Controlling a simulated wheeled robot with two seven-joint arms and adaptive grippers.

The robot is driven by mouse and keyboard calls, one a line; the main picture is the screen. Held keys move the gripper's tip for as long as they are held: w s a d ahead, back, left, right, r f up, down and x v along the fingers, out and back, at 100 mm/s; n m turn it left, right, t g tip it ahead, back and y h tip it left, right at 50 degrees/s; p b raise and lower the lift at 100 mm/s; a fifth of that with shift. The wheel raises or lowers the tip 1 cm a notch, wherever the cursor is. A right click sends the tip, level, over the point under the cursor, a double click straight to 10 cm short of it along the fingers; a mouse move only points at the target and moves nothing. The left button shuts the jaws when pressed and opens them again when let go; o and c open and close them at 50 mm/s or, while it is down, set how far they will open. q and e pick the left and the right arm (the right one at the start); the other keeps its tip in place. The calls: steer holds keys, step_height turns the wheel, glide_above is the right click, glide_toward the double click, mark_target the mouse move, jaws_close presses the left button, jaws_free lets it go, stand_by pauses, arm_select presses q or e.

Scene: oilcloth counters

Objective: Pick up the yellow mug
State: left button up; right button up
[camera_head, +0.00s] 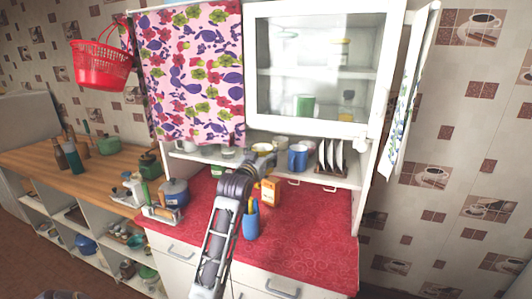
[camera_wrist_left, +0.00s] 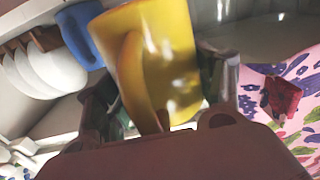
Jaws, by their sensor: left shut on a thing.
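The yellow mug (camera_wrist_left: 172,45) fills the middle of the left wrist view, tilted in that picture, with its handle towards me. My left gripper (camera_wrist_left: 163,100) has one finger on each side of the mug and is shut on it. In the head view my left gripper (camera_head: 262,160) reaches to the low open shelf under the glass cabinet. There the mug is mostly hidden by the gripper, and I cannot tell whether it still touches the shelf. My right gripper is not in view.
A blue mug (camera_head: 297,158) stands close to the right of the gripper, and plates (camera_head: 338,154) stand upright beyond it. A flowered cloth (camera_head: 193,75) hangs at the left.

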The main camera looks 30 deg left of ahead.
arm_select(q)
steer(key=shift+b+v, duration=0.45)
steer(key=shift+v, duration=2.65)
steer(key=shift+r, duration=0.15)
